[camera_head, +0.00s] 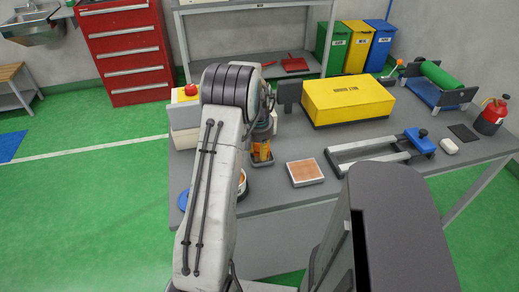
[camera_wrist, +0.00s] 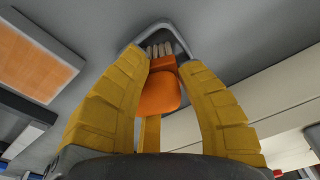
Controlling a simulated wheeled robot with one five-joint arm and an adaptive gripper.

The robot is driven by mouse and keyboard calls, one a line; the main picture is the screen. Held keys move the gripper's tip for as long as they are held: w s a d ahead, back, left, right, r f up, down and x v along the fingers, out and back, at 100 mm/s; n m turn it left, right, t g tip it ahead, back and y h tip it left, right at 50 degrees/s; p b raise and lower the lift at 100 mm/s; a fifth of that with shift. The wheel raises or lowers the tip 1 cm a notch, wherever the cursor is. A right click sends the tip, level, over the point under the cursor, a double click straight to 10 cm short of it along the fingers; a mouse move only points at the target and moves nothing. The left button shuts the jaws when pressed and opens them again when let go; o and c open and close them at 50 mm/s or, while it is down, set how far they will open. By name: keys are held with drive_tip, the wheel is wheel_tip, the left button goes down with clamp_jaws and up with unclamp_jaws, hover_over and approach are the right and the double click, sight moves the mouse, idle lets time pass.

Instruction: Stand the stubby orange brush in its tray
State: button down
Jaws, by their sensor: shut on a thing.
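My gripper (camera_head: 262,150) is over the grey table, with its yellow fingers seen close up in the wrist view (camera_wrist: 163,64). It is shut on the stubby orange brush (camera_wrist: 160,94). The brush's pale bristles (camera_wrist: 160,49) point away from the gripper, toward the table. A small grey tray (camera_wrist: 184,38) lies right at the bristle end, its rim around the bristles in the wrist view. In the head view the tray (camera_head: 262,163) shows below the gripper. I cannot tell whether the bristles touch its floor. The brush is mostly hidden by the gripper in the head view.
A square tray with an orange-brown panel (camera_head: 305,172) lies to the right. Behind is a yellow box (camera_head: 347,99). A metal frame with a blue block (camera_head: 420,140) and a red bottle (camera_head: 491,117) stand farther right. A round container (camera_head: 242,184) is partly behind my arm.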

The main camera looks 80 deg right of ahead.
drive_tip(key=c, duration=0.9)
unclamp_jaws()
drive_tip(key=shift+r+p, duration=0.3)
drive_tip(key=shift+r, duration=0.4)
drive_tip(key=r, duration=0.3)
drive_tip(key=a+r+b, duration=0.1)
drive_tip(key=r, duration=0.3)
drive_tip(key=r+b, duration=0.1)
drive_tip(key=r, duration=0.3)
drive_tip(key=shift+w+a, duration=0.1)
drive_tip(key=shift+a, duration=0.25)
